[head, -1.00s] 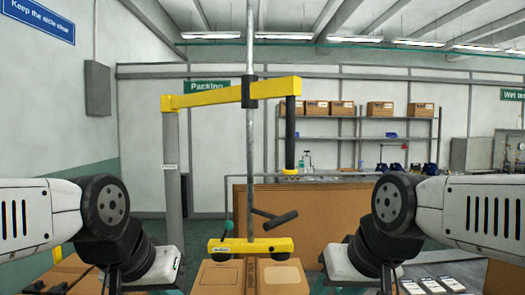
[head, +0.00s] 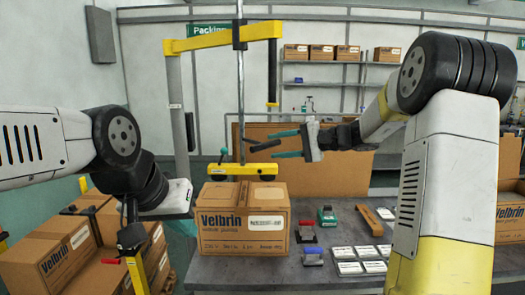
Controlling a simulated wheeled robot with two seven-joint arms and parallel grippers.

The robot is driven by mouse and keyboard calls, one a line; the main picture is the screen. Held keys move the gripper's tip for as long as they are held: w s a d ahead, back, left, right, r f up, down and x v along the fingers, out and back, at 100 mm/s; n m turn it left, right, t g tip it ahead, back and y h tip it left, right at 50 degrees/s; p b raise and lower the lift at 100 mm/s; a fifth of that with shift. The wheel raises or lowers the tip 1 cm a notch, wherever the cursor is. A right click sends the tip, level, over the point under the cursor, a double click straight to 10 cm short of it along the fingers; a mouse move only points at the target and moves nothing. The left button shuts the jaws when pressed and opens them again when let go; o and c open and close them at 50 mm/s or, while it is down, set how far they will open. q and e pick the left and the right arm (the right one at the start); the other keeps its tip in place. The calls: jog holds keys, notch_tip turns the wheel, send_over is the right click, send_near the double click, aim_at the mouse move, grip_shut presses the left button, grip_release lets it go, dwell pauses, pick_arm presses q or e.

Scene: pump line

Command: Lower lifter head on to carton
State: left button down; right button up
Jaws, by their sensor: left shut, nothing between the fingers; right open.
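The lifter head (head: 245,171) is a yellow bar with dark cups beneath, hanging level from a grey vertical rod (head: 241,110). It is at the far top edge of the brown Velbrin carton (head: 242,238); I cannot tell whether the cups touch it. A dark handle (head: 266,149) sticks out from the rod above the head. My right gripper (head: 276,144) is open at the handle's right, its teal fingers pointing left, one higher and one lower than the handle.
The carton stands on a grey table (head: 225,272). To its right are a red-black tool (head: 306,232), a green device (head: 327,216) and several white cards (head: 350,253). Other cartons (head: 45,262) are stacked at left. A yellow jib arm (head: 220,38) spans above.

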jog(key=shift+w+d, duration=0.2)
jog(key=shift+w, duration=0.25)
jog(key=shift+w+a+f+y, duration=0.1)
jog(key=shift+w+y, duration=0.05)
jog(key=shift+y, duration=0.15)
jog(key=x, duration=0.7)
jog(key=shift+a, duration=0.2)
jog(key=shift+w, duration=0.15)
grip_shut()
jog(key=shift+f, duration=0.1)
dwell(0.4)
